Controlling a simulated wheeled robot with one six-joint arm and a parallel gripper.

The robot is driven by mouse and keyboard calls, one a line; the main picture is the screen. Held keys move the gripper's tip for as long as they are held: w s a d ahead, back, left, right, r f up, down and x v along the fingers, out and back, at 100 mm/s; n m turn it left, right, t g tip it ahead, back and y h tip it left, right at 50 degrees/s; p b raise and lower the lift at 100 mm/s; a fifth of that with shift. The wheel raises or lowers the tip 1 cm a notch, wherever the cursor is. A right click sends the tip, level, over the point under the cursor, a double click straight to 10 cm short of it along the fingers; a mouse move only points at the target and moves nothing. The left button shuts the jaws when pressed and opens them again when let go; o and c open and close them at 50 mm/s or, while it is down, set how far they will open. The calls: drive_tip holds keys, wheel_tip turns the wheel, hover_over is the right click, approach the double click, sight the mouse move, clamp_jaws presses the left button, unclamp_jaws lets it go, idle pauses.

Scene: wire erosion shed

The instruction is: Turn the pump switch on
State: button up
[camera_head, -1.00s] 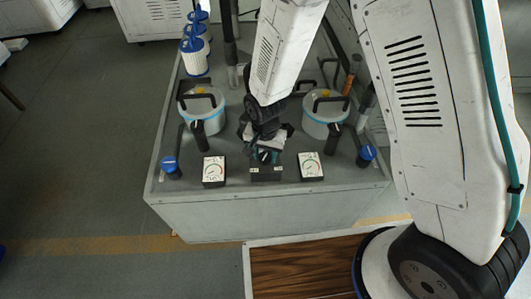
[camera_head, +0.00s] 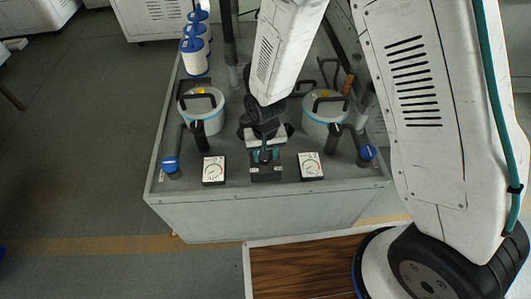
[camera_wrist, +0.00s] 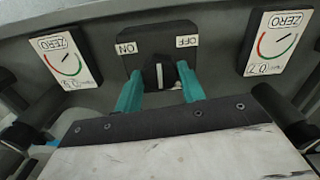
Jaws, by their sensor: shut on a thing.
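The pump switch is a black box (camera_head: 265,175) at the front middle of the grey bench, between two gauges. In the wrist view its dark knob (camera_wrist: 160,73) carries a white line and sits between an ON label (camera_wrist: 126,48) at left and an OFF label (camera_wrist: 187,41) at right. The line points roughly up, between the labels. My gripper (camera_wrist: 159,82) has its two teal fingers on either side of the knob, shut on it. In the head view my gripper (camera_head: 264,155) reaches the box from behind. The fingers partly hide the knob's sides.
A left gauge (camera_head: 214,170) and a right gauge (camera_head: 310,166) flank the switch. Blue-capped valves (camera_head: 170,164) (camera_head: 367,153) stand farther out. White canisters with black handles (camera_head: 202,107) (camera_head: 325,110) stand behind. White-and-blue filters (camera_head: 194,56) line the back left.

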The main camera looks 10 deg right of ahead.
drive_tip(key=n, duration=0.6)
drive_tip(key=shift+n, duration=0.4)
idle(0.3)
drive_tip(key=o, duration=1)
drive_tip(key=shift+c, duration=0.2)
wheel_tip(320, 180, up, 8)
drive_tip(key=shift+f, duration=0.1)
